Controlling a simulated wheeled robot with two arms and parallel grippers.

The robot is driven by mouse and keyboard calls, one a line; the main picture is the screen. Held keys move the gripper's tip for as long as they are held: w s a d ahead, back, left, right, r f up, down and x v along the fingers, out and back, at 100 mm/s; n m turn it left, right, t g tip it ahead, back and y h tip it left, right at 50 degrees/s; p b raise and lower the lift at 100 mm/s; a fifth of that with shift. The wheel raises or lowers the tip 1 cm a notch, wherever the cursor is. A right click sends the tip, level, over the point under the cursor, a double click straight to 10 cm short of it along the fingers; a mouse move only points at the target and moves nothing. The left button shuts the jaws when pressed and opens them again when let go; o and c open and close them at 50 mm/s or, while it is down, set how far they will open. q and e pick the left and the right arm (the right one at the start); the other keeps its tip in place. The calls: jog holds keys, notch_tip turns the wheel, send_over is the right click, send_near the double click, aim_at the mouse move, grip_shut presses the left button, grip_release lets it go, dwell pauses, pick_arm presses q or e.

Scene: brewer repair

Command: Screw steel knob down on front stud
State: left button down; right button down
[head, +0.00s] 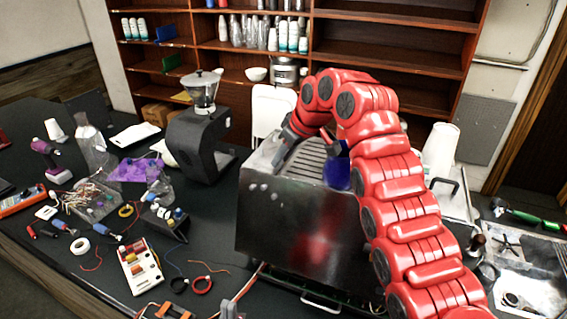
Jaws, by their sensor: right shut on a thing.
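The brewer is a metal box (297,226) with a dark, shiny front panel and a ribbed top (308,160). My right arm, red and jointed, comes up from the lower right and bends over the top of the brewer. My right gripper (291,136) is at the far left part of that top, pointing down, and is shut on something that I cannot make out. I cannot pick out the steel knob or the front stud.
A black coffee grinder (195,146) stands left of the brewer. Tools, wires, a multimeter (21,201) and a terminal board (140,266) clutter the left of the dark bench. A blue cup (337,173) is beside my right arm. A metal tray (520,262) is at right; shelves stand behind.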

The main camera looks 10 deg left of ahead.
jog(key=m+b, duration=0.1)
jog(key=b, duration=0.1)
jog(key=s+m+t+b, duration=0.1)
jog(key=b, duration=0.1)
jog(key=shift+a+r+m+h+b, duration=0.2)
jog(key=shift+a+m+h+b, duration=0.1)
jog(key=shift+h, duration=0.1)
